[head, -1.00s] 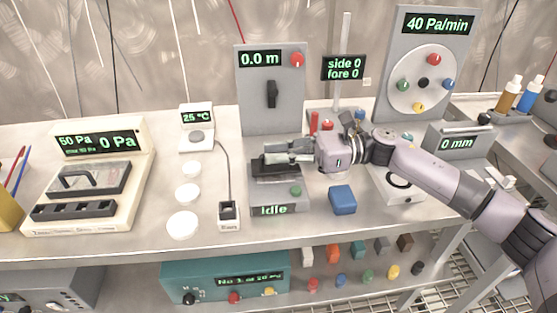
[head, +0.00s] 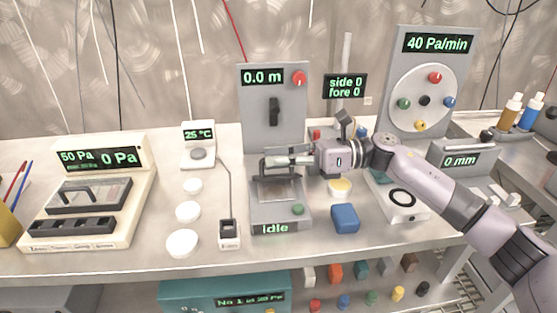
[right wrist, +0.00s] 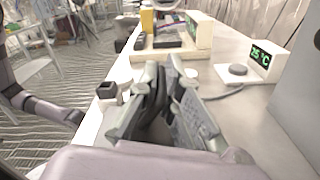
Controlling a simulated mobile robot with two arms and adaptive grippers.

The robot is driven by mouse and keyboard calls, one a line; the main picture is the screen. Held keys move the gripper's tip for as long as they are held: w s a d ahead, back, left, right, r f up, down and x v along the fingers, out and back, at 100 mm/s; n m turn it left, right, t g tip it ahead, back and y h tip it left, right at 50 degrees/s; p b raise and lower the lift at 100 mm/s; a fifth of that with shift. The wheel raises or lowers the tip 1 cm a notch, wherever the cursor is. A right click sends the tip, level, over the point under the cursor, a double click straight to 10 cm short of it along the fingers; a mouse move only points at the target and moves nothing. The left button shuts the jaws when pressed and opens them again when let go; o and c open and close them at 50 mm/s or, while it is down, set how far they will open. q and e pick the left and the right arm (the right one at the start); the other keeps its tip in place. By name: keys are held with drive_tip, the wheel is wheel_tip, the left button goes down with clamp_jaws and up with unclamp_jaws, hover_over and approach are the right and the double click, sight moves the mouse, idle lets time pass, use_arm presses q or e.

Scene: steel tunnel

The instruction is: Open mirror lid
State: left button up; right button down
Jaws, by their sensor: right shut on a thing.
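The grey device with the mirror lid stands mid-bench, its body (head: 258,213) showing "Idle" on the front. Its mirror lid (head: 268,168) is raised at the back, partly hidden by my gripper, and a pale, glassy recess (head: 280,190) shows in front. My right gripper (head: 272,161) reaches in from the right and is shut on the lid's top edge or handle; the exact contact is hard to see. In the right wrist view the gripper's fingers (right wrist: 165,108) fill the lower middle. My left gripper is not in the head view.
A tall panel reading 0.0 m (head: 292,118) stands close behind the device. A blue block (head: 345,218) lies at its right and a small sensor box (head: 229,239) at its left. White discs (head: 182,243) lie farther left. A yellow-topped disc (head: 340,187) sits under my right arm.

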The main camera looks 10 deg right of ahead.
drive_tip(key=shift+w, duration=0.15)
drive_tip(key=c, duration=1.7)
unclamp_jaws()
drive_tip(key=shift+f, duration=0.1)
drive_tip(key=d, duration=0.7)
drive_tip(key=shift+d, duration=0.3)
